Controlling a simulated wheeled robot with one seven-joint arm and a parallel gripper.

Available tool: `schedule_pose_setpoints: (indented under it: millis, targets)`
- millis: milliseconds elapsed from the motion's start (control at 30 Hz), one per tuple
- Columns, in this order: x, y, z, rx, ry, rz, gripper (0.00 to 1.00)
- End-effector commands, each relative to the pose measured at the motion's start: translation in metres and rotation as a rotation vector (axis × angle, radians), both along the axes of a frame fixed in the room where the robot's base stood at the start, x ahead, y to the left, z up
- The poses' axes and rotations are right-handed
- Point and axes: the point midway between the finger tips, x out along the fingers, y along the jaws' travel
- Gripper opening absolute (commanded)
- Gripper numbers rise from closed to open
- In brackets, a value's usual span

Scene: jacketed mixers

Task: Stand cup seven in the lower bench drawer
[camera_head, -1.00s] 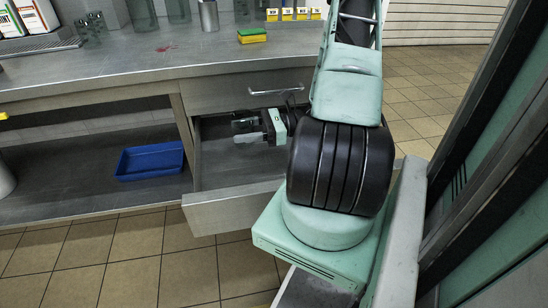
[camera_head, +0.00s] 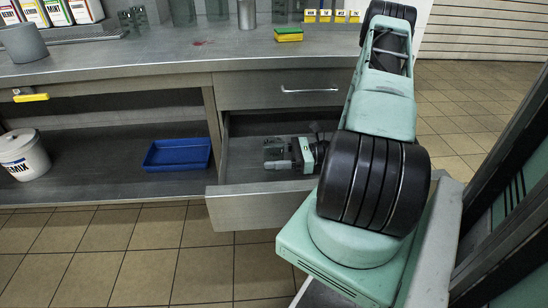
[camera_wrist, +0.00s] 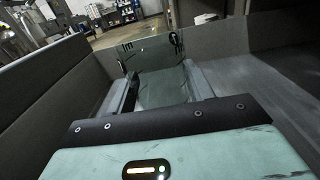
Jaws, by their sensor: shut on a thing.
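The lower bench drawer (camera_head: 262,209) is pulled open below a closed upper drawer. My gripper (camera_head: 283,151) reaches into it from the right, lying level and low inside the drawer. It is shut on a see-through glass cup (camera_head: 272,148), taken to be cup seven. In the wrist view the cup (camera_wrist: 163,88) sits between the two fingers (camera_wrist: 163,90), with dark marks near its rim that I cannot read fully. The drawer walls (camera_wrist: 50,85) rise on both sides there. I cannot tell whether the cup touches the drawer floor.
The closed upper drawer (camera_head: 285,90) is just above my gripper. A blue tray (camera_head: 178,154) and a white MIX bucket (camera_head: 22,155) are on the lower shelf. A sponge (camera_head: 289,34) lies on the bench top (camera_head: 200,62). The drawer floor left of the cup looks clear.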

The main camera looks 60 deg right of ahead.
Motion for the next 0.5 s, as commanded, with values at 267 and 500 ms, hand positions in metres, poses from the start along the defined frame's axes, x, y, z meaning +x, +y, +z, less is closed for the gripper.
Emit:
schedule_pose_setpoints:
  millis: [267, 500]
  targets:
    - [0.0, 0.0, -0.008, 0.001, -0.001, 0.0, 0.22]
    - [0.0, 0.0, -0.012, 0.001, -0.001, 0.0, 0.22]
